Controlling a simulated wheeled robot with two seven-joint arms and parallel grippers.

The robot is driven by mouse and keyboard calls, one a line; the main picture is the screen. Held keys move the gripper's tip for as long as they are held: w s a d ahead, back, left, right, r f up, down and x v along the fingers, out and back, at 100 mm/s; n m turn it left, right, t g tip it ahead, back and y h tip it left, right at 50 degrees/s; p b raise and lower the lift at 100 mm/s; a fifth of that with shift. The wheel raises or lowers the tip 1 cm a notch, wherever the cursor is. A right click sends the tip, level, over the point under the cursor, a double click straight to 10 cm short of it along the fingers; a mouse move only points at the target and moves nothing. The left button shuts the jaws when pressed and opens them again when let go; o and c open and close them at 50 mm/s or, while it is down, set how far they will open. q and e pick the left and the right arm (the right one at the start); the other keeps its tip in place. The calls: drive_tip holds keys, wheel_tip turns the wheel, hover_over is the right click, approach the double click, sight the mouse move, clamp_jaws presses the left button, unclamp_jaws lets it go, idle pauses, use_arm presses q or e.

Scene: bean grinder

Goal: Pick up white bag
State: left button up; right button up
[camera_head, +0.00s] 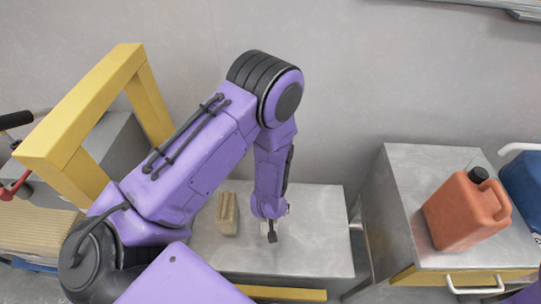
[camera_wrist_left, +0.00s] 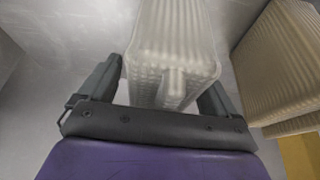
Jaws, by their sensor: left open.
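A white ribbed bag (camera_wrist_left: 175,38) is in the left wrist view, between the two dark fingers of my left gripper (camera_wrist_left: 162,85). The gripper is open, with a visible gap between the bag and the left finger. The right finger is close to the bag's side; I cannot tell whether it touches. In the head view my left gripper (camera_head: 270,230) points down over the metal table and mostly hides the bag. My right gripper is not in view.
An orange canister (camera_head: 462,215) stands on a metal cabinet (camera_head: 405,170) at right. A yellow frame (camera_head: 90,100) rises at left. The table's right part is clear.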

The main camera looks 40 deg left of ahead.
use_arm(q)
drive_tip(key=shift+f, duration=0.25)
drive_tip(key=c, duration=1.5)
